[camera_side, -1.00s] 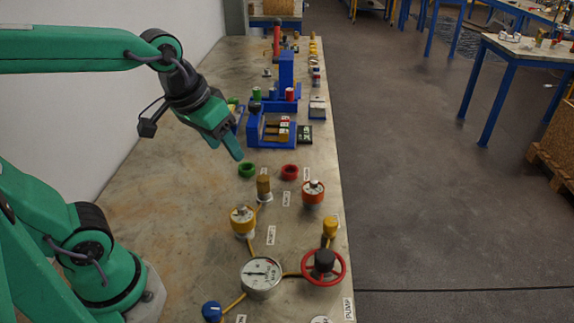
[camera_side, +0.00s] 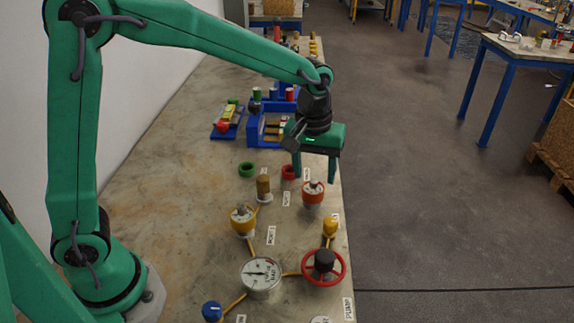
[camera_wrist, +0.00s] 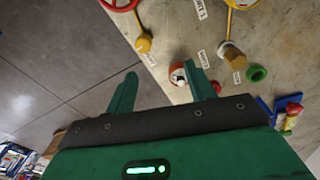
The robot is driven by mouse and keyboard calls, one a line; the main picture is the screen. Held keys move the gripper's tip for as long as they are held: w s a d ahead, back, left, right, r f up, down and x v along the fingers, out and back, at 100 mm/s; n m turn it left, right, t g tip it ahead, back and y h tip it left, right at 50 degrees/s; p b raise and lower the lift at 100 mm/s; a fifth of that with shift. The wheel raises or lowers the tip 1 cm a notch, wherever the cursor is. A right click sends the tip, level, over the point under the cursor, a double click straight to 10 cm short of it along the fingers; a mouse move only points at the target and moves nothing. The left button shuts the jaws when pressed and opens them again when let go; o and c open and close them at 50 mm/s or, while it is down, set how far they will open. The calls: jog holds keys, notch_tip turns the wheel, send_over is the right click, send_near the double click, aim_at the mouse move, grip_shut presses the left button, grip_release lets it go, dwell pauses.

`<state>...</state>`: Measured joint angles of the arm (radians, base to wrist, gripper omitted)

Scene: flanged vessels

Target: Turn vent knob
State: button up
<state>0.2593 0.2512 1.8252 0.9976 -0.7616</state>
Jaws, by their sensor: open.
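A blue knob (camera_side: 212,311) with a white mark stands at the bottom left of the gauge in the side view; I cannot read a vent label by it. It does not show in the wrist view. My gripper (camera_side: 315,180) is open, pointing down, with its fingertips near the top of an orange-red capped vessel (camera_side: 313,197). In the wrist view the vessel (camera_wrist: 177,75) shows by the right finger of my gripper (camera_wrist: 160,73). Nothing is held. I cannot tell the exact height of the fingers above it.
A pressure gauge (camera_side: 261,275), a red handwheel (camera_side: 337,267), a yellow vessel (camera_side: 243,221) and a brown-capped fitting (camera_side: 263,187) are joined by yellow pipes. The table's left part is clear.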

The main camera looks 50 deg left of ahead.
jog(key=n+g, duration=0.1)
send_over(331, 221)
jog(key=f, duration=0.6)
jog(key=shift+w+d+f, duration=0.1)
jog(key=shift+d+f, duration=0.1)
jog(key=shift+d, duration=0.05)
jog(key=shift+a+f, duration=0.15)
jog(key=shift+f, duration=3.7)
jog(key=c, duration=1)
